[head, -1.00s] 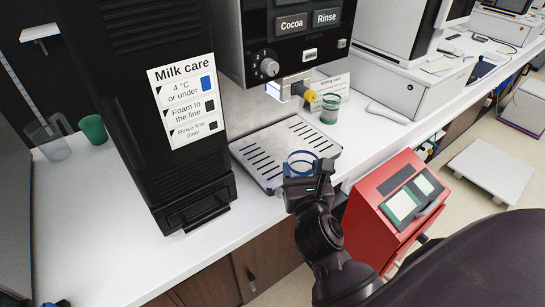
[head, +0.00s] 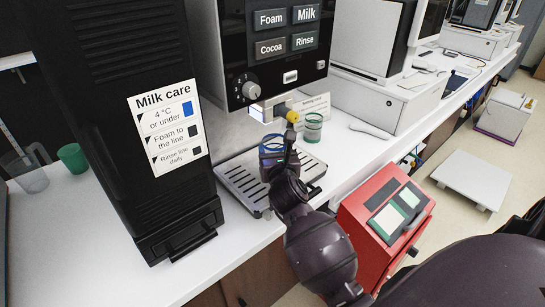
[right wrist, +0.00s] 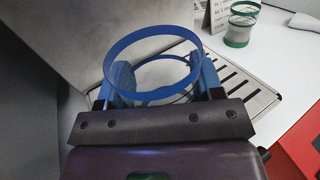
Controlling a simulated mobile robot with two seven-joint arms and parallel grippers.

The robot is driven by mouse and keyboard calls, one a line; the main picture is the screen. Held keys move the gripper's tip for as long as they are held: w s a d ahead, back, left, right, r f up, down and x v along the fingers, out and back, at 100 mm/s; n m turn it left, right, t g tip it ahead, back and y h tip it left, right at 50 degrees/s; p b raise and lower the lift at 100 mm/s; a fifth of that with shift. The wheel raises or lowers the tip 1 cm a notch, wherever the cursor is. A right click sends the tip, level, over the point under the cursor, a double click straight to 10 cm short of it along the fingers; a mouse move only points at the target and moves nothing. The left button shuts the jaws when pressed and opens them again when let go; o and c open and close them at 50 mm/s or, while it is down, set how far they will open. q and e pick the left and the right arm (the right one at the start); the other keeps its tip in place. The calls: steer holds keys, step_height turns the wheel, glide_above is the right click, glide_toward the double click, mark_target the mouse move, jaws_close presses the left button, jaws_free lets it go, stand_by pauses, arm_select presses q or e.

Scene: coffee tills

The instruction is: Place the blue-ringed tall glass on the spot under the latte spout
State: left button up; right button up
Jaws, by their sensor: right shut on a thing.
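The blue-ringed tall glass (right wrist: 151,57) is clear with a blue rim band, and in the right wrist view it stands between the fingers of my right gripper (right wrist: 160,80). In the head view the right gripper (head: 279,158) is shut on the glass, whose blue ring (head: 271,145) shows over the slotted drip tray (head: 240,182). The glass is close below the machine's spout area (head: 262,113). My arm hides its lower part, so I cannot tell whether it touches the tray. My left gripper is not in view.
A green-ringed glass (head: 313,127) stands right of the spouts, by a small sign card (head: 316,106). The black milk unit (head: 150,190) stands close left of the tray. A red card terminal (head: 385,225) is at the lower right. A green cup (head: 72,158) is far left.

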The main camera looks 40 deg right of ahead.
steer(key=shift+x, duration=1.15)
step_height(320, 180, down, 3)
steer(key=shift+f+b, duration=0.1)
steer(key=shift+b, duration=0.55)
steer(key=shift+f, duration=0.35)
steer(key=shift+r, duration=0.2)
steer(key=o, duration=0.5)
steer(key=shift+f, duration=0.2)
steer(key=o, duration=0.5)
steer(key=shift+c, duration=0.2)
steer(key=shift+r, duration=0.25)
arm_select(q)
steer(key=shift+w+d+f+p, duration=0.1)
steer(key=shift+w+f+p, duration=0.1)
steer(key=shift+p, duration=0.15)
arm_select(e)
steer(key=v, duration=1.2)
